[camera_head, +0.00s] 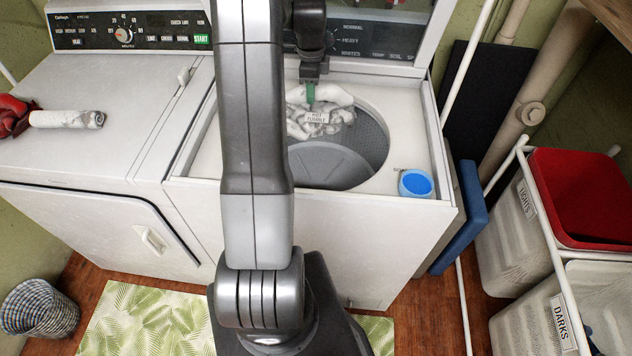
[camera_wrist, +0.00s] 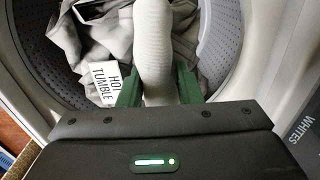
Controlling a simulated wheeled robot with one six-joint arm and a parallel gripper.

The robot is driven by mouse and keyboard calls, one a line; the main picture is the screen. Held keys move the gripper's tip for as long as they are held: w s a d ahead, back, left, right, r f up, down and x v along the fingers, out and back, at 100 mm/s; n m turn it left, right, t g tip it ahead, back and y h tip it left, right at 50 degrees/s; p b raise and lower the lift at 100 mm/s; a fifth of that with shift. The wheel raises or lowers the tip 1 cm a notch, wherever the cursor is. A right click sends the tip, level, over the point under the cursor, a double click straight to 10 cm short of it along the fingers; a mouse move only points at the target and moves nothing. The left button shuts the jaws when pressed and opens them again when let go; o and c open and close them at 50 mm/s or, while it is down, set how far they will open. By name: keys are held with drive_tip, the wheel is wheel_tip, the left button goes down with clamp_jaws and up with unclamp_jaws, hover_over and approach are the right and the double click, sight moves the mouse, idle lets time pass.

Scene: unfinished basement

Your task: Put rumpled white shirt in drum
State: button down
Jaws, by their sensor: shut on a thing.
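The rumpled white shirt (camera_head: 337,96) is bunched at the back of the open washer's drum (camera_head: 372,145), with a tag reading "HOT TUMBLE". My gripper (camera_head: 310,97) comes down from behind the opening with its green fingers at the shirt's upper part. In the wrist view my gripper (camera_wrist: 160,90) is shut on a thick pale fold of the shirt (camera_wrist: 152,45). Greyer folds and the tag lie beyond the fingers, against the drum's perforated wall (camera_wrist: 35,50). I cannot tell whether the shirt rests on the drum's bottom. My arm hides the opening's left part.
A second white machine (camera_head: 90,120) stands at left, with a red tool with a white roller (camera_head: 50,118) on top. Labelled hampers (camera_head: 520,230) stand at right, a wastebasket (camera_head: 40,308) at lower left.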

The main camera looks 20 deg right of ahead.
wheel_tip(320, 180, down, 26)
drive_tip(key=b, duration=1.6)
drive_tip(key=shift+w+f, duration=0.2)
drive_tip(key=shift+f, duration=0.05)
drive_tip(key=shift+f, duration=0.1)
drive_tip(key=shift+f+b, duration=0.55)
drive_tip(key=shift+b, duration=0.05)
drive_tip(key=c, duration=1)
unclamp_jaws()
drive_tip(key=shift+c, duration=0.2)
wheel_tip(320, 180, up, 13)
drive_tip(key=p, duration=0.1)
drive_tip(key=shift+r+p, duration=0.15)
drive_tip(key=shift+p, duration=0.2)
